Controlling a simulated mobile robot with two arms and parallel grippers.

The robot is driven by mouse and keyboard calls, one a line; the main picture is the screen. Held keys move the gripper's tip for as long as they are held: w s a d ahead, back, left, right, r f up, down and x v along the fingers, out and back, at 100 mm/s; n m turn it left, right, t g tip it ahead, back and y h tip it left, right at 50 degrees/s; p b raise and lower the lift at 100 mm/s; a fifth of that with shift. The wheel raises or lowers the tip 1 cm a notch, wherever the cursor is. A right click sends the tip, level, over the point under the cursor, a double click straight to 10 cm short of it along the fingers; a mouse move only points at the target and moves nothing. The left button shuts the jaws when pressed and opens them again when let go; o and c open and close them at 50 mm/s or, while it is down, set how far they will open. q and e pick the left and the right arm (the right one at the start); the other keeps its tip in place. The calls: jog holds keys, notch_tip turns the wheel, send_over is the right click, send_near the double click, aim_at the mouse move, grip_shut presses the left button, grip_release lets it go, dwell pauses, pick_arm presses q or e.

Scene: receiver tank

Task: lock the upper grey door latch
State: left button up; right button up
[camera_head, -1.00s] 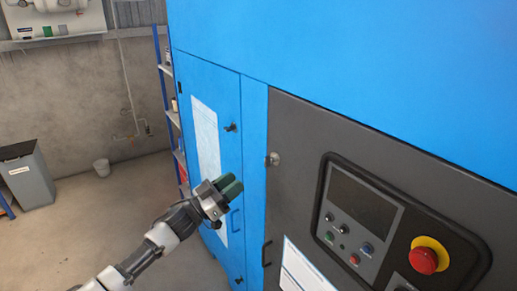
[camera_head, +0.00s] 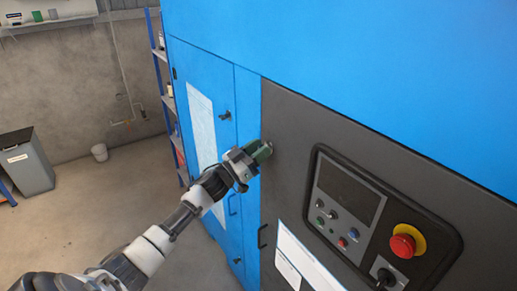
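The dark grey door (camera_head: 290,130) of the blue cabinet is shut. My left gripper (camera_head: 262,151), with green fingers, is at the upper left edge of this door, where the upper latch sits. The fingers hide the latch, so its angle does not show. I cannot tell whether the fingers are closed on it. My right gripper is not in view.
A control panel (camera_head: 345,190) with a red emergency button (camera_head: 403,245) and a black rotary switch (camera_head: 385,277) is right of the gripper. A blue door (camera_head: 220,175) with a black latch (camera_head: 225,116) is at left. A black handle (camera_head: 262,236) sits below the gripper. The floor at left is mostly clear.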

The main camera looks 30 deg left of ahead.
pick_arm(q)
jog(key=c, duration=0.6)
grip_shut()
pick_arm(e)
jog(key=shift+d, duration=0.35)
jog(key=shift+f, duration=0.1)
